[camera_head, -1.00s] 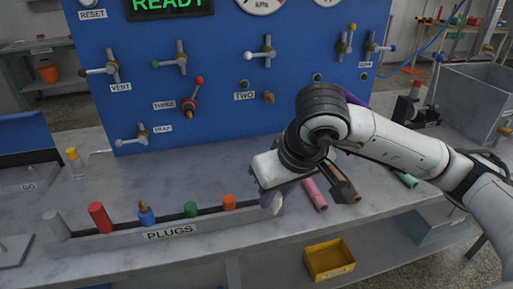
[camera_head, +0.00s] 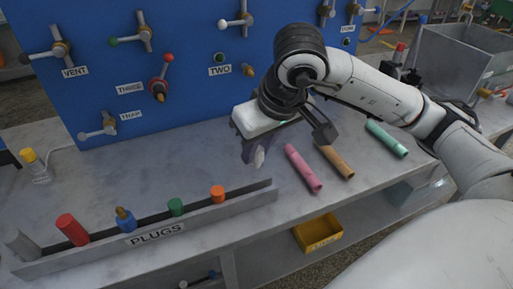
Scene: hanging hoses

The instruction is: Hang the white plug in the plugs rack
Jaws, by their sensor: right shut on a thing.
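The plugs rack (camera_head: 215,212) is a long grey rail labelled PLUGS along the counter's front edge. A red plug (camera_head: 72,229), a blue plug (camera_head: 125,220), a green plug (camera_head: 176,207) and an orange plug (camera_head: 217,193) stand in it. My right gripper (camera_head: 257,155) points down, shut on a small white plug (camera_head: 259,158) that is mostly hidden between the fingers. It is behind and above the rack's right end, apart from it. A pale grey upright piece (camera_head: 22,245) stands at the rack's left end; I cannot tell whether it is a plug. My left gripper is not in view.
A blue panel (camera_head: 190,75) with valve handles stands behind the counter. Pink (camera_head: 303,168), tan (camera_head: 337,162) and green (camera_head: 386,138) cylinders lie right of the gripper. A yellow bin (camera_head: 318,233) sits below. The counter (camera_head: 120,175) behind the rack is largely clear.

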